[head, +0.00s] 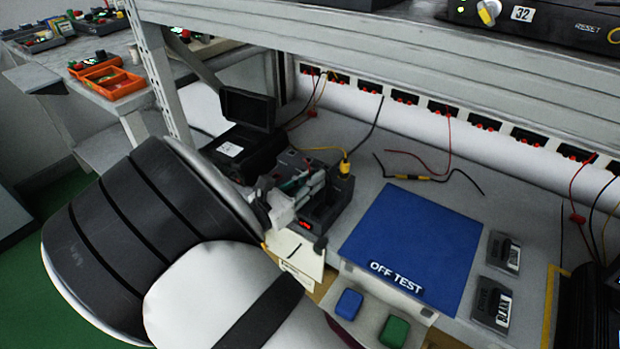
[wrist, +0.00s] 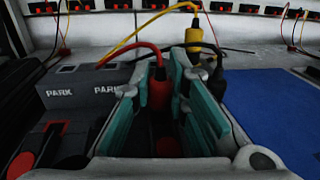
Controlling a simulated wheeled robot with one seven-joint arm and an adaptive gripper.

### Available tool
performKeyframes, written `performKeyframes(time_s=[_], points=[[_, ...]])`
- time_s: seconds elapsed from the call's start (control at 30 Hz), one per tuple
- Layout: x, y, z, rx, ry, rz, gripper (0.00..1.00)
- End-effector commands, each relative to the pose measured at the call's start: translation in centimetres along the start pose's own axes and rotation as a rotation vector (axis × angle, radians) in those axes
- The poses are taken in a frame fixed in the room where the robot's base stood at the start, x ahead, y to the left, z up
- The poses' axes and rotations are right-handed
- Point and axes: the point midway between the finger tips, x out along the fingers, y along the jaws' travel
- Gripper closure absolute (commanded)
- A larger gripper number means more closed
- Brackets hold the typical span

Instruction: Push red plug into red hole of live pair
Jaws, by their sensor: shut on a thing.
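In the wrist view my gripper (wrist: 166,82) is shut on the red plug (wrist: 158,93), which is upright between the teal finger pads. A red lead runs from the plug's top to the left. Below the plug, a dark red area (wrist: 167,145) shows between the fingers; I cannot tell whether it is the red hole, nor whether the plug touches anything below. In the head view my gripper (head: 302,186) is over the dark test unit (head: 325,205) and hides the plug. A yellow plug (head: 345,168) stands just behind; it also shows in the wrist view (wrist: 194,36).
Grey blocks marked PARK (wrist: 98,90) lie left of my gripper. A blue OFF TEST mat (head: 415,240) lies to the right. Several red-black socket pairs (head: 440,108) line the back under the shelf (head: 380,40). Loose leads (head: 430,178) lie on the bench. An open black case (head: 245,125) stands behind left.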

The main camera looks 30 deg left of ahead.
Motion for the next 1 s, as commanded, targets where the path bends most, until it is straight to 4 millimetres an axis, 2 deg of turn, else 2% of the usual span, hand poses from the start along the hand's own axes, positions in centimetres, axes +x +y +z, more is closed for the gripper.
performKeyframes(time_s=[0.43,0.47,0.53,0.8,0.9,1.0], points=[[0.0,0.0,-0.45,-0.001,0.002,0.0,1.0],[-0.01,0.0,-0.46,-0.001,0.002,0.0,0.78],[-0.01,0.0,-0.49,-0.002,0.003,0.001,0.62],[-0.11,0.05,-0.61,-0.003,0.006,0.003,0.62],[-0.15,0.07,-0.65,-0.003,0.007,0.004,0.47],[-0.14,0.07,-0.63,-0.003,0.006,0.004,0.46]])
